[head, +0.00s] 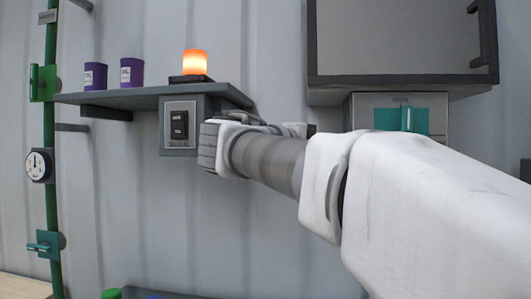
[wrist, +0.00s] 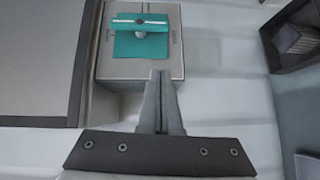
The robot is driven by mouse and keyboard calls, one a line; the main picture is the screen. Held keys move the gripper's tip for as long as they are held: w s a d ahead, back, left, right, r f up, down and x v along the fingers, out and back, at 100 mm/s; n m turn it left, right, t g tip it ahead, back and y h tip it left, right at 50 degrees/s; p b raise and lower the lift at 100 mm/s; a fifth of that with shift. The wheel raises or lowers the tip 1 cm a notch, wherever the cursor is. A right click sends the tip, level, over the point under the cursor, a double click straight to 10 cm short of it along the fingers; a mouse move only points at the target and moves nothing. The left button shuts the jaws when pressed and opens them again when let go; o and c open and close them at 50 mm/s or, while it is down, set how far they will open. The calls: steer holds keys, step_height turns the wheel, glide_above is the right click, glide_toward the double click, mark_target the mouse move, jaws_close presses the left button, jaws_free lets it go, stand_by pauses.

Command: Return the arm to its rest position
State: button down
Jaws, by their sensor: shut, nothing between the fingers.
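My gripper (wrist: 159,74) is shut and empty in the wrist view, its two fingers together. My white and grey arm (head: 400,195) reaches in from the right in the head view, stretched across to just right of the switch box (head: 180,145). The fingers are hard to make out there, behind my wrist. In the wrist view the fingertips appear just below a teal handle (wrist: 140,22) on a grey box (wrist: 115,70). I cannot tell how far they are from it. The same teal handle shows in the head view (head: 405,118).
A shelf (head: 140,96) holds two purple cans (head: 131,72) and a lit orange lamp (head: 195,64). A dark-framed cabinet (head: 400,40) hangs above the grey box. A green pipe (head: 51,200) with a gauge (head: 38,165) stands at left.

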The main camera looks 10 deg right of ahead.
stand_by(0.4)
steer(key=s+f+m+g+y+p, duration=0.15)
steer(key=s+f+y, duration=0.45)
steer(key=f, duration=0.6)
steer(key=s+f+m+g+y+p, duration=0.15)
steer(key=s+f+y, duration=0.25)
steer(key=s+f, duration=0.65)
steer(key=s+a+f+m+y, duration=0.2)
steer(key=s+a+f+y, duration=0.2)
steer(key=f, duration=0.5)
steer(key=shift+s+a+f+y+p, duration=0.2)
steer(key=shift+a+y+p, duration=0.1)
steer(key=shift+a+y, duration=0.35)
